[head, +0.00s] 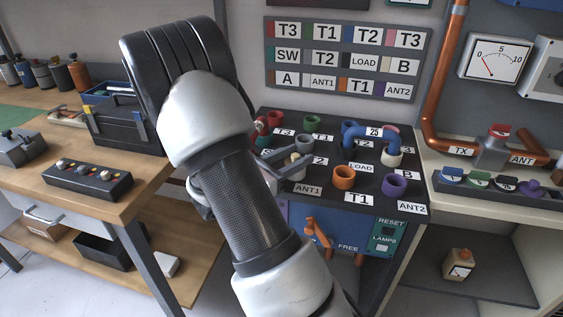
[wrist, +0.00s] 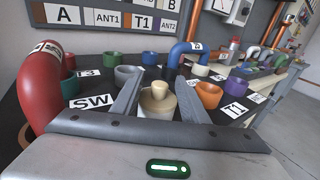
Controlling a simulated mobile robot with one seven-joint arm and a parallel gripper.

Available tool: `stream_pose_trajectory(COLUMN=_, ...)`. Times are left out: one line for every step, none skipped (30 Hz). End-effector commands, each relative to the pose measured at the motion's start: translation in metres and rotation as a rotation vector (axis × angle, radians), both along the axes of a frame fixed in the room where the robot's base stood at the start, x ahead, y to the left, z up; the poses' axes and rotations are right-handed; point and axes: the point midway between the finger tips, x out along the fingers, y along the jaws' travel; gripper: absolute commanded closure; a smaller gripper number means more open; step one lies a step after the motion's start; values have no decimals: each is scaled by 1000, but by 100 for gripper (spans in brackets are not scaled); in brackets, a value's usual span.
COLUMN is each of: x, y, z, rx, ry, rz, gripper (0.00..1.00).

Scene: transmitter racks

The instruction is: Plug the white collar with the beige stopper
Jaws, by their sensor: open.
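The beige stopper (wrist: 160,88) stands upright in the mouth of the white collar (wrist: 154,106), between my fingers in the wrist view. How deep it sits I cannot tell. In the head view the stopper (head: 295,158) and the white collar (head: 296,172) show small behind the ANT1 label, partly covered by my fingers. My gripper (wrist: 157,92) is open, one finger on each side of them. It also shows in the head view (head: 288,162), low over the black panel. Whether the fingers touch the collar is unclear.
A blue U-pipe (head: 368,132) bridges two collars on the black panel (head: 319,207). Orange (head: 344,177), purple (head: 394,186) and grey (head: 304,145) collars stand around. A tall red pipe (wrist: 40,84) rises at left in the wrist view.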

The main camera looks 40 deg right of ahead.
Motion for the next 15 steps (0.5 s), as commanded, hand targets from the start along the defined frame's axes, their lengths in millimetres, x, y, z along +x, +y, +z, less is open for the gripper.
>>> stream_pose_trajectory(x=0, y=5, z=1, rx=1, ry=1, rz=3, gripper=60)
stream_pose_trajectory(x=0, y=8, z=1, rx=1, ry=1, rz=4, gripper=60)
stream_pose_trajectory(x=0, y=14, z=2, rx=1, ry=1, rz=5, gripper=60)
stream_pose_trajectory(x=-1, y=20, z=2, rx=1, ry=1, rz=5, gripper=60)
stream_pose_trajectory(x=-2, y=26, z=3, rx=1, ry=2, rz=6, gripper=60)
stream_pose_trajectory(x=-3, y=35, z=3, rx=1, ry=2, rz=7, gripper=60)
stream_pose_trajectory(x=-4, y=42, z=4, rx=1, ry=2, rz=8, gripper=60)
stream_pose_trajectory(x=-5, y=49, z=4, rx=1, ry=2, rz=7, gripper=60)
stream_pose_trajectory(x=-6, y=59, z=5, rx=0, ry=3, rz=8, gripper=60)
stream_pose_trajectory(x=-7, y=67, z=5, rx=1, ry=2, rz=8, gripper=60)
stream_pose_trajectory(x=-8, y=74, z=6, rx=1, ry=2, rz=8, gripper=60)
stream_pose_trajectory(x=-9, y=84, z=6, rx=0, ry=2, rz=8, gripper=60)
stream_pose_trajectory(x=-11, y=91, z=6, rx=1, ry=2, rz=7, gripper=60)
stream_pose_trajectory(x=-11, y=99, z=7, rx=1, ry=1, rz=8, gripper=60)
stream_pose_trajectory(x=-13, y=109, z=7, rx=0, ry=1, rz=7, gripper=60)
